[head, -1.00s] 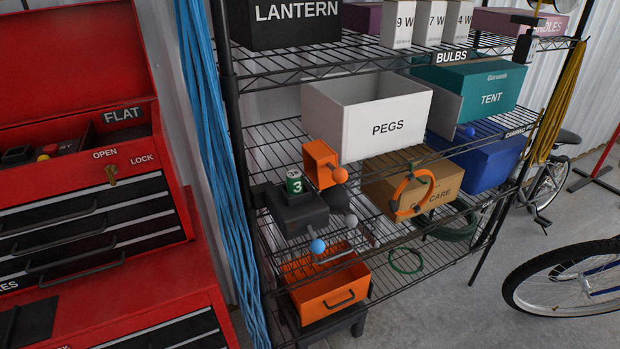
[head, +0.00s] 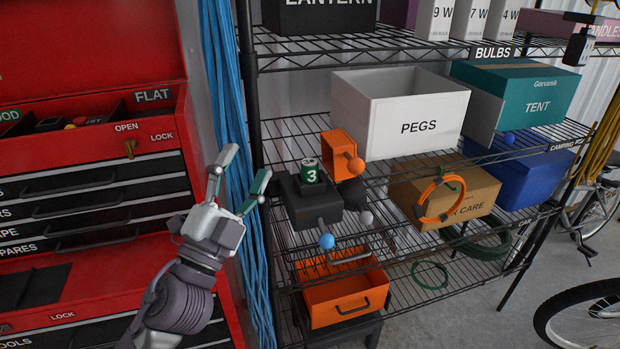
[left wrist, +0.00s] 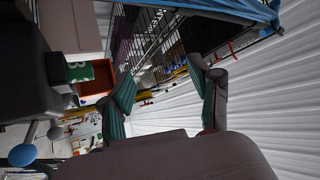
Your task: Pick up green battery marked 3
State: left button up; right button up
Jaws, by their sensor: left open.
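The green battery marked 3 (head: 310,171) stands upright in the top of a black device (head: 314,205) on the middle wire shelf. An open orange box (head: 338,150) is right beside it. My left gripper (head: 244,170) is open and empty, left of the battery and in front of the hanging blue ropes, with a clear gap to the battery. In the left wrist view the green battery (left wrist: 80,72) shows at the left, beyond the gripper's fingers (left wrist: 165,95). The battery's lower part is hidden in the device. My right gripper is not in view.
Knobs, one a blue ball (head: 327,241), stick out from the device. A white PEGS box (head: 400,120) stands behind to the right. An orange ring (head: 436,200) hangs before a cardboard box. The shelf's black post (head: 250,90) and a red tool chest (head: 150,180) are left.

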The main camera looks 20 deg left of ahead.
pick_arm(q)
jog(key=s+d+r+m+g+h, duration=0.2)
jog(key=d+r+m+g+h, duration=0.15)
jog(key=m+h, duration=0.5)
jog(key=s+d+r+m+g+h, duration=0.1)
jog(key=d+r+m+g+h, duration=0.25)
jog(key=m+h, duration=0.5)
jog(key=m+g+y, duration=0.5)
jog(key=m+y, duration=0.5)
jog(key=y, duration=0.4)
send_near(303, 165)
jog(key=p+x, duration=0.1)
jog(key=x, duration=0.1)
jog(key=p+x, duration=0.1)
jog(key=x, duration=0.1)
jog(key=r+p+x, duration=0.1)
jog(key=x, duration=0.1)
jog(key=shift+w+d+f, duration=0.1)
jog(key=shift+w+d, duration=0.05)
jog(key=shift+w, duration=0.15)
jog(key=p+x, duration=0.1)
jog(key=x, duration=0.1)
jog(key=p+x, duration=0.2)
jog(key=x, duration=0.1)
jog(key=shift+f, duration=0.4)
jog(key=shift+d+f, duration=0.1)
